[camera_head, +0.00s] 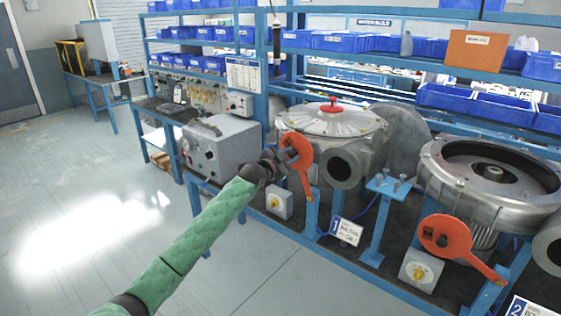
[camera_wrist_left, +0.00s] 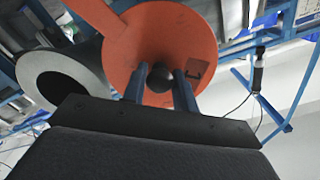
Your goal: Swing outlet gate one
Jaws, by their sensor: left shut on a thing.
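Outlet gate one (camera_head: 303,146) is an orange disc with an arm running down to a blue post on the bench, left of blower one's outlet (camera_head: 342,168). The dark mouth of that outlet shows uncovered in the head view. My left gripper (camera_head: 272,160) is at the disc's left side. In the wrist view my left gripper (camera_wrist_left: 166,88) has its two fingers either side of a dark round knob (camera_wrist_left: 158,82) on the orange disc (camera_wrist_left: 175,40), shut on it. The grey outlet ring (camera_wrist_left: 62,85) lies left of the disc there. My right gripper is not in view.
Blower one (camera_head: 333,125) has a red knob on its lid. Blower two (camera_head: 492,180) stands at the right with its own orange gate (camera_head: 445,236). A number 1 sign (camera_head: 346,231), a blue stand (camera_head: 380,215) and a yellow-knob switch box (camera_head: 279,202) are close by. Floor is clear at left.

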